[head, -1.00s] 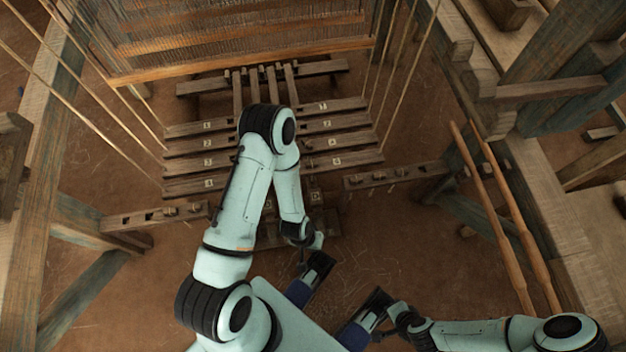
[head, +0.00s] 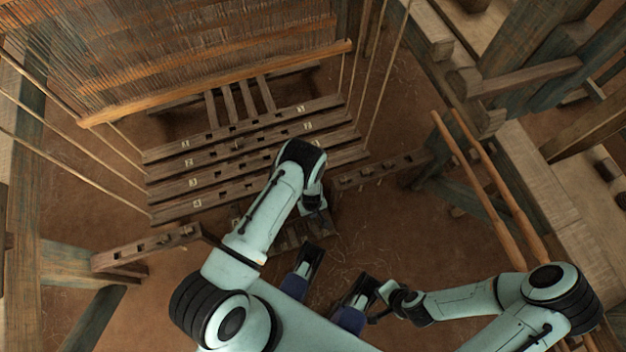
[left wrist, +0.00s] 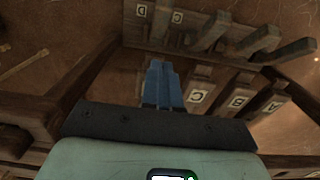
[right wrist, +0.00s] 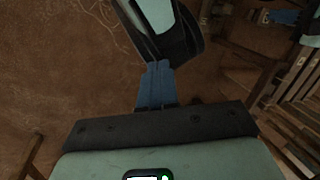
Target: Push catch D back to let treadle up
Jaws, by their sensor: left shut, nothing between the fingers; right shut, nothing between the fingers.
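In the left wrist view a small plate lettered D (left wrist: 141,10) sits at the top edge on dark wood, left of a plate lettered C (left wrist: 177,17). Which wooden piece there is catch D is hard to tell.
Numbered wooden bars (head: 250,150) hang on cords beneath the loom's warp. A slotted rail (head: 150,247) lies left, another (head: 380,170) right. Two long rods (head: 490,195) lean at right. Earthen floor (head: 400,240) is clear between the right rail and my right arm.

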